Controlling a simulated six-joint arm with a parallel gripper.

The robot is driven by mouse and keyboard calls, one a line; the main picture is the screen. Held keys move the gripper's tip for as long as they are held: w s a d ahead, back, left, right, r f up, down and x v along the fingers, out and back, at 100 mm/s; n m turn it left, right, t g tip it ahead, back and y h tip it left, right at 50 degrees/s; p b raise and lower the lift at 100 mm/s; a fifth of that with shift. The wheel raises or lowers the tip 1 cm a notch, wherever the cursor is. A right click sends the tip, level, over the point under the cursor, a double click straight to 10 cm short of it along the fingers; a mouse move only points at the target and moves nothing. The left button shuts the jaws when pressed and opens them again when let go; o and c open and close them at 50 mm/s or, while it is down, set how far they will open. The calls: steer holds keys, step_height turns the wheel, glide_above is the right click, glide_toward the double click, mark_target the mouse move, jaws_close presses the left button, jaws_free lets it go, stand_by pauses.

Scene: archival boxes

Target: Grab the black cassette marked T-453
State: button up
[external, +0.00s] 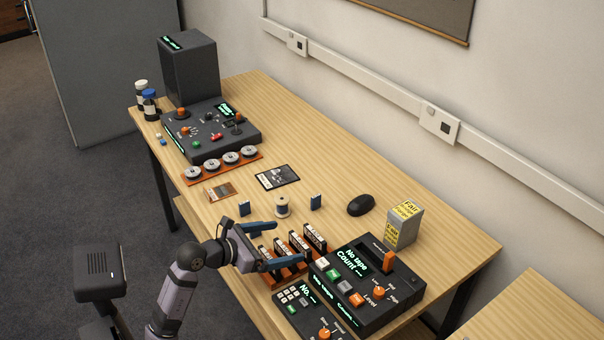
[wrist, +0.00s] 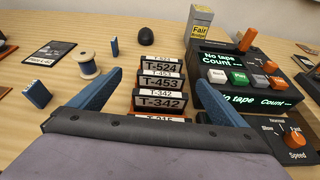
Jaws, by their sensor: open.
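The black cassette marked T-453 (wrist: 163,84) stands upright in an orange rack, with a white label on top. It is the second from the far end in the wrist view, between T-524 (wrist: 160,66) and T-342 (wrist: 160,103). T-215 (wrist: 165,118) is mostly hidden by my gripper's body. In the external view the cassettes stand in the orange rack (external: 290,279), their labels too small to read. My gripper (wrist: 155,80) is open and empty, its blue fingers apart on either side of the row in the picture. It also shows beside the rack in the external view (external: 289,243).
A tape counter console (external: 372,285) stands close to the rack's right, with a keypad unit (external: 305,305) in front. A spool (external: 282,208), small blue boxes (external: 316,202), a mouse (external: 360,205) and a yellow-labelled box (external: 404,227) lie beyond. Bare table shows left of the rack.

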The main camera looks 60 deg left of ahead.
mark_target(298, 242)
steer(key=shift+s+d+f+n, duration=0.2)
steer(key=shift+s+n, duration=0.1)
steer(key=shift+s, duration=0.15)
steer(key=shift+b+x, duration=0.65)
steer(key=shift+x, duration=1.85)
steer(key=c, duration=1.1)
